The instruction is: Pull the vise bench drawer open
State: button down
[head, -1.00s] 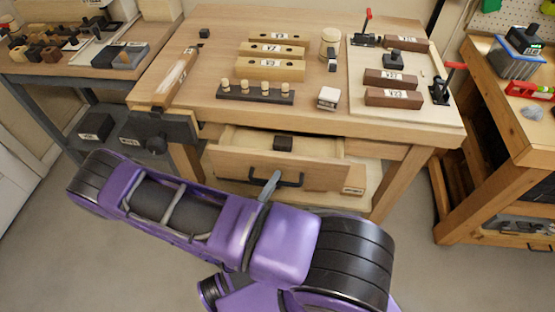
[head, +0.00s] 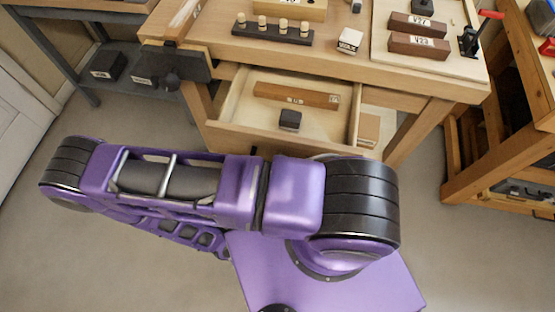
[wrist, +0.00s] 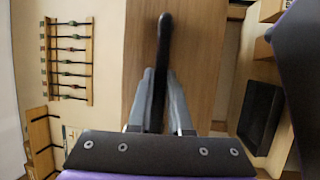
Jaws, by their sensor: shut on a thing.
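The vise bench drawer (head: 225,138) is pulled well out from under the bench top in the head view. A wooden bar (head: 296,95) and a small black block (head: 290,120) lie inside it. In the wrist view the drawer's wooden front (wrist: 205,50) fills the middle, with its black handle (wrist: 164,35) standing out from it. My gripper (wrist: 158,85) is shut on the handle, one grey finger on each side. In the head view my arm hides the gripper and the handle.
The bench top (head: 350,65) carries a dark peg block (head: 272,35), a white-labelled block (head: 350,40) and a board with clamps. A dark vise (head: 170,65) juts out at the bench's left. Another wooden bench stands at right. Open floor lies in front.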

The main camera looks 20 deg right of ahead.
jog(key=c, duration=1.1)
grip_release()
jog(key=b+v, duration=0.1)
jog(key=v, duration=1.6)
jog(key=shift+s+a, duration=0.15)
jog(key=shift+a, duration=0.05)
